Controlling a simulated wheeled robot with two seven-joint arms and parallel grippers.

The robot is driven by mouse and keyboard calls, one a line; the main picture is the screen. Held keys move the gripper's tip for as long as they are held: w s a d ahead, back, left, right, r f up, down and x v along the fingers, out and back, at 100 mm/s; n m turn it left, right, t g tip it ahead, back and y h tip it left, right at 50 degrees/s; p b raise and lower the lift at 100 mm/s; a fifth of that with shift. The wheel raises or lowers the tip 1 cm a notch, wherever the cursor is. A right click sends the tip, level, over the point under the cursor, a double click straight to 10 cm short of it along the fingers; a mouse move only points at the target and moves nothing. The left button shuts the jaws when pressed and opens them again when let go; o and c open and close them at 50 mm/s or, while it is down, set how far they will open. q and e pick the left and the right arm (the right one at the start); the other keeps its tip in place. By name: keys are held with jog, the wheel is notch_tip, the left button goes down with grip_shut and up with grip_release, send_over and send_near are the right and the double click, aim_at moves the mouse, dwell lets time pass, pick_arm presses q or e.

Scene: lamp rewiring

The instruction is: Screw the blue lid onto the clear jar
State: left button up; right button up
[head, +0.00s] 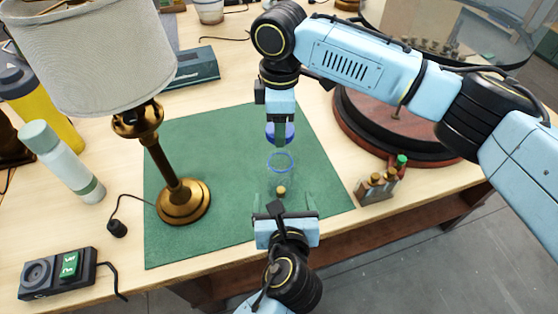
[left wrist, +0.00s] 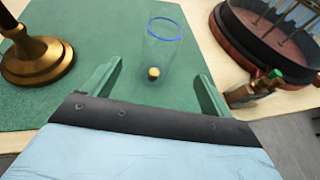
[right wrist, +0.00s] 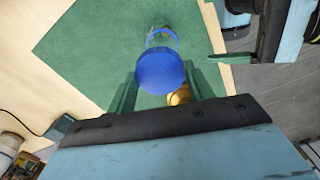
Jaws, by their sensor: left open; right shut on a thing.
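The clear jar (head: 281,172) stands upright on the green mat, with a blue ring at its rim and a small brass-coloured piece showing at its bottom. It also shows in the left wrist view (left wrist: 162,50). The blue lid (head: 281,132) is held above and behind the jar by my right gripper (head: 280,134); the lid (right wrist: 160,70) fills the space between the fingers in the right wrist view. The lid and jar are apart. My left gripper (head: 285,205) is open in front of the jar, its fingers (left wrist: 155,90) spread to either side, not touching it.
A brass lamp (head: 183,200) with a grey shade stands left of the jar on the green mat (head: 230,235). A bottle (head: 62,160) stands at the far left.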

aim_at(281, 180)
pick_arm(q)
jog(key=shift+s, duration=0.25)
pick_arm(e)
jog(key=shift+s+r, duration=0.1)
jog(key=shift+s, duration=0.2)
pick_arm(q)
jog(key=x, duration=1.2)
jog(key=shift+w+r, duration=0.1)
jog(key=c, duration=1.5)
pick_arm(e)
jog(key=shift+f, duration=2.5)
